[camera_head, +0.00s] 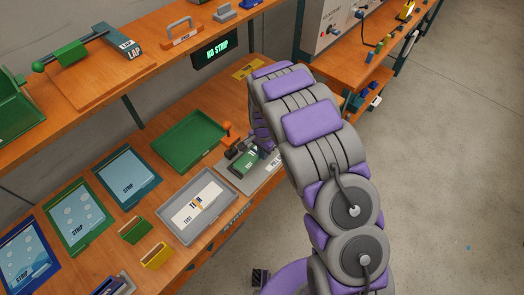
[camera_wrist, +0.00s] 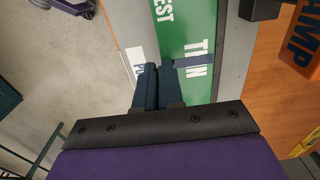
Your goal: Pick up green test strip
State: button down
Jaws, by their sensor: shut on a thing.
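The green test strip (camera_wrist: 190,35) carries white lettering and lies flat on a grey plate in the wrist view. In the head view the green test strip (camera_head: 243,163) is partly visible on the grey fixture (camera_head: 235,182), beside my arm. My gripper (camera_wrist: 160,65) has its two dark fingers close together at the strip's near left edge, shut on it. The exact contact is partly hidden by the fingers. A dark band crosses the strip just right of the fingertips. In the head view my arm hides the gripper.
An orange clamp (camera_wrist: 305,40) stands right of the strip. A grey tray (camera_head: 174,216) holding a white strip, an empty green tray (camera_head: 190,140) and blue and green strip trays are on the bench. A shelf (camera_head: 95,85) overhangs behind. The display reads "NO STRIP" (camera_head: 217,50).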

jog(key=s+d+r+p, duration=0.1)
jog(key=s+d, duration=0.1)
jog(key=s, duration=0.5)
jog(key=s+d+r+p, duration=0.1)
jog(key=s, duration=0.6)
jog(key=shift+d+r, duration=0.25)
jog(key=shift+d, duration=0.1)
jog(key=shift+r, duration=0.1)
jog(key=shift+r+p, duration=0.65)
jog(key=shift+r, duration=0.3)
